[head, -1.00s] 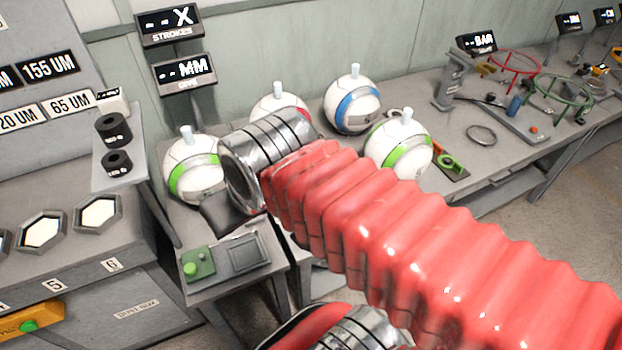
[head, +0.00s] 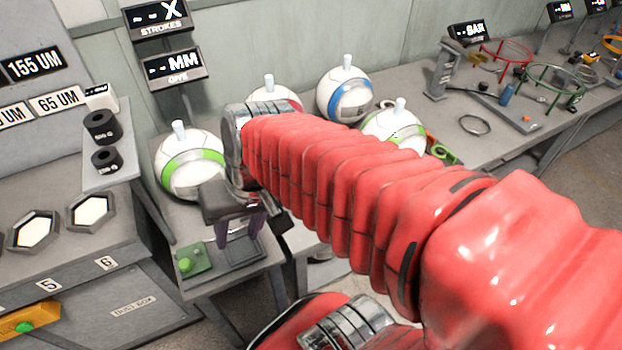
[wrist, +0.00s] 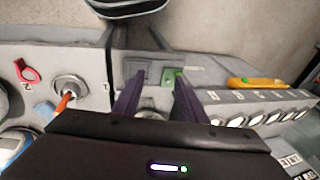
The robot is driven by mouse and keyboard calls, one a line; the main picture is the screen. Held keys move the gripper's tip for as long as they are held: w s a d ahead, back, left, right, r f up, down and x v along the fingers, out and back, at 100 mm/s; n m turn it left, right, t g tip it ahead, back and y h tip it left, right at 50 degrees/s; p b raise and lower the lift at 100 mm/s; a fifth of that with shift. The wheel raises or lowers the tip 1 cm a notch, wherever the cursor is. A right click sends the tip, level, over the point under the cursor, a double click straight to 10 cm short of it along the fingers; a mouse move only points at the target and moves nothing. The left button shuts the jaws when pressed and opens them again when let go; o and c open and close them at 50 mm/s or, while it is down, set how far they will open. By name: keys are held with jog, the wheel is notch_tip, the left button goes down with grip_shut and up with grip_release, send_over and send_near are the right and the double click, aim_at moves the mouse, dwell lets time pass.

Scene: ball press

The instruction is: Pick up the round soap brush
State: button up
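I cannot pick out a round soap brush for certain in either view. In the wrist view a small orange stick-like piece (wrist: 65,101) rests against a round grey metal part (wrist: 70,87) at the left; I cannot tell whether this is the brush. My gripper (head: 238,240) hangs over the front of the small bench in the head view, near the green button box. Its two purple fingers also show in the wrist view (wrist: 158,88), apart with nothing between them. My red arm hides part of the bench behind it.
White balls with green (head: 190,168) and blue (head: 345,93) bands stand on the bench around my gripper. The green button box (head: 195,260) and a grey pad (head: 243,252) lie below it. Black weights (head: 101,126) stand on a shelf to the left. A metal ring (head: 474,125) lies at right.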

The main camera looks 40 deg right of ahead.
jog(key=w+d+f+m+t+y, duration=0.45)
jog(key=d+m, duration=0.25)
jog(key=m, duration=0.3)
jog(key=w+d+f+m+t+y, duration=0.4)
jog(key=w+d+f+m+t, duration=0.15)
jog(key=m, duration=0.45)
jog(key=s+d+f+m+t+h, duration=0.2)
jog(key=d+m+h, duration=0.3)
jog(key=d, duration=0.4)
jog(key=s+d+f+m+t+h, duration=0.3)
jog(key=d+f+m+h, duration=0.2)
jog(key=d+m, duration=0.3)
jog(key=shift+s+d+f+t+h, duration=0.35)
jog(key=shift+d+h, duration=0.1)
jog(key=shift+d, duration=0.25)
jog(key=w, duration=0.8)
jog(key=shift+w, duration=0.3)
